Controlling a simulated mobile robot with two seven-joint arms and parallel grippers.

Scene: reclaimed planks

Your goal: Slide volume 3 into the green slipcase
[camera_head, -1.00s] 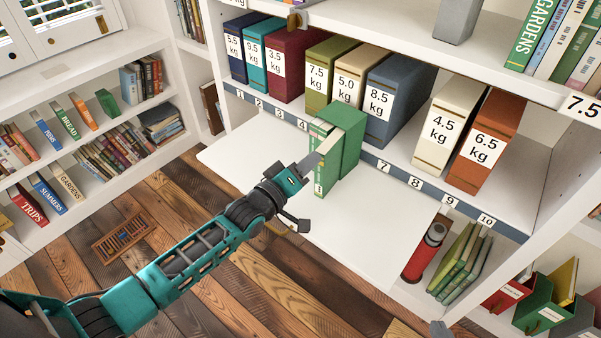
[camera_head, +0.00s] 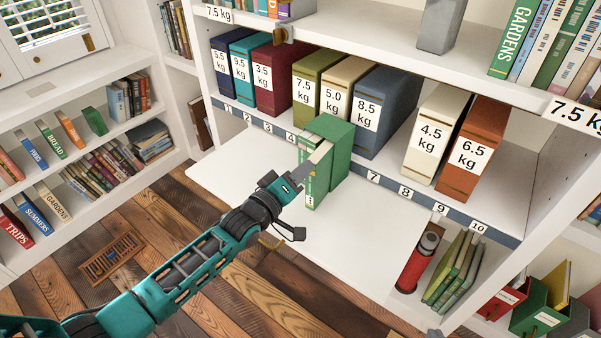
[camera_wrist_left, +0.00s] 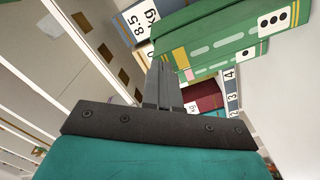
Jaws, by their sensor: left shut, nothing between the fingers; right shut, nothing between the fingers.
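The green slipcase (camera_head: 337,143) stands upright on the white pull-out board, in front of the shelf labels. Green volumes show at its open front, with spines (camera_head: 308,188) facing left. In the left wrist view one green spine (camera_wrist_left: 228,46) has white ovals and three black dots. A second green spine lies beside it, with fewer dots visible. My left gripper (camera_head: 321,154) is shut and empty, its fingertips close to the volumes' front. They also show in the wrist view (camera_wrist_left: 164,80); I cannot tell whether they touch. My right gripper is out of view.
Weight-labelled volumes, such as the blue 8.5 kg one (camera_head: 384,108), stand on the shelf behind. The white pull-out board (camera_head: 350,240) is bare around the slipcase. A red cylinder (camera_head: 416,265) and leaning green books (camera_head: 455,270) sit below at right.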

